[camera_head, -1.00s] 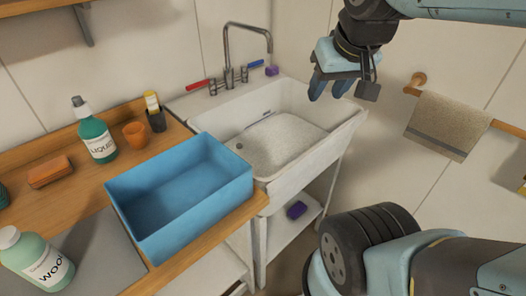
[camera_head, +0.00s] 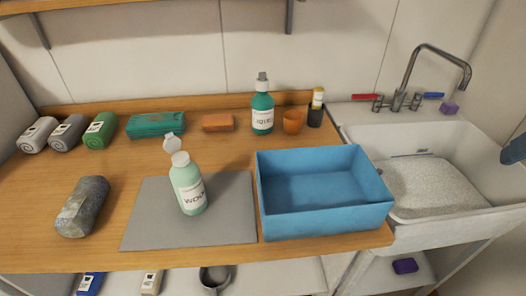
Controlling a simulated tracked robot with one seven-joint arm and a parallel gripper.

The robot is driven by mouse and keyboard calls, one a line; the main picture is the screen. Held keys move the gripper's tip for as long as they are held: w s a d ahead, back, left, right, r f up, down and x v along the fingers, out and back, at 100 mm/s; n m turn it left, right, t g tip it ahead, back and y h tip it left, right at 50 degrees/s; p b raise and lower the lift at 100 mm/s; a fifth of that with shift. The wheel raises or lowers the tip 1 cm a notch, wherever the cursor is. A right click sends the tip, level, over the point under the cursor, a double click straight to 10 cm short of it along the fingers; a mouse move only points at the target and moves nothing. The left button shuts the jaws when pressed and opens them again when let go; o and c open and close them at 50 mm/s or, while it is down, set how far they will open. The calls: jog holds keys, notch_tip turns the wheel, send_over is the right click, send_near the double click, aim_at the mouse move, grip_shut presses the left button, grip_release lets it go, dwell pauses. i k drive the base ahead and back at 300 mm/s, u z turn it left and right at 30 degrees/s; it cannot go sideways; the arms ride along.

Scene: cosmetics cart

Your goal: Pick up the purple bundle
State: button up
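A small dark purple object (camera_head: 405,265) lies on the low shelf under the sink, at the lower right. It could be the purple bundle, but it is too small to be sure. A small purple block (camera_head: 449,108) sits on the sink's back rim, right of the tap.
A blue open box (camera_head: 325,224) stands at the counter's right end, beside the sink (camera_head: 461,230). A WOOL bottle (camera_head: 188,186) stands on a grey mat (camera_head: 150,230). Several rolled bundles, including a green one (camera_head: 101,130), lie at left. The wooden counter's left middle is mostly clear.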

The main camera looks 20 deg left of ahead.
aim_at(77, 218)
jog(key=z, duration=1.55)
jog(key=i, duration=0.1)
jog(key=u, duration=2.95)
jog(key=i, duration=0.15)
jog(key=u, duration=3.05)
jog(key=i, duration=0.85)
jog(key=z, duration=0.15)
